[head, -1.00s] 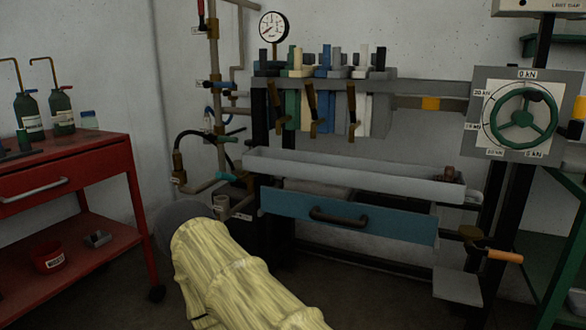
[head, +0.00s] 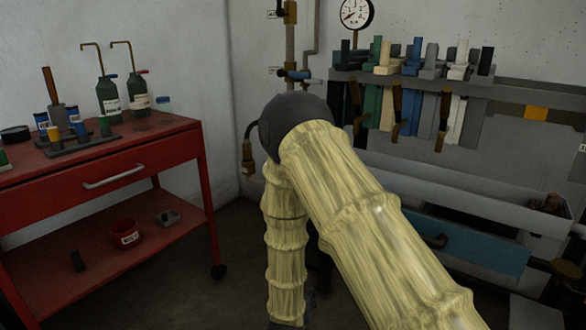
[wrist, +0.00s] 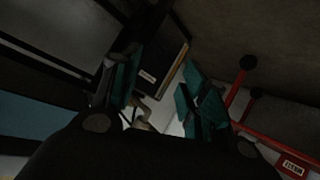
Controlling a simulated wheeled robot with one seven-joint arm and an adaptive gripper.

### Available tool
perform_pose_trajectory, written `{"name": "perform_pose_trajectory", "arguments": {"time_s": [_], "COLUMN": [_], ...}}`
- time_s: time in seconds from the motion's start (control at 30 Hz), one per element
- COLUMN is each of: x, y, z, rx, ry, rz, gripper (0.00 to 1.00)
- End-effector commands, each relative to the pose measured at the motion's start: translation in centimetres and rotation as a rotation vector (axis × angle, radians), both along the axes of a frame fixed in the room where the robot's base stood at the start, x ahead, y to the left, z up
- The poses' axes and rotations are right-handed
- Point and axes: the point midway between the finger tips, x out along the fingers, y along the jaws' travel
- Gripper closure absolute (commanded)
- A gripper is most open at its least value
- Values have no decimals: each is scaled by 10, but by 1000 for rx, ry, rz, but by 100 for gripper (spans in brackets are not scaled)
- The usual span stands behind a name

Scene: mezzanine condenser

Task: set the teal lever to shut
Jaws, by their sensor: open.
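The teal lever cannot be made out now. In the head view my pale-sleeved arm covers the lower pipework where a teal handle showed earlier. A blue-handled valve (head: 293,75) is visible higher on the pipe, above my arm's dark elbow. My gripper (wrist: 160,72) shows in the wrist view with its teal-padded fingers spread apart, with nothing gripped. A small pale, brownish fitting (wrist: 142,112) shows dimly between the fingers, too dark to identify.
A red cart (head: 130,150) with bottles stands at left, with a red bowl (head: 124,232) on its lower shelf. A tool rack (head: 430,85), grey trough (head: 460,190) and blue drawer (head: 470,245) stand at right. Floor between cart and arm is clear.

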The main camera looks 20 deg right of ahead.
Motion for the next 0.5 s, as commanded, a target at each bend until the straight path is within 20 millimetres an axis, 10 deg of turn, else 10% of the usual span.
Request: {"name": "perform_pose_trajectory", "arguments": {"time_s": [0.1, 0.3, 0.5], "x": [64, 116, 129], "y": [13, 34, 47], "z": [106, 244, 311], "rx": [-80, -175, -213], "ry": [-190, -411, -504], "rz": [-77, -228, -323], "gripper": [56, 56, 56]}}
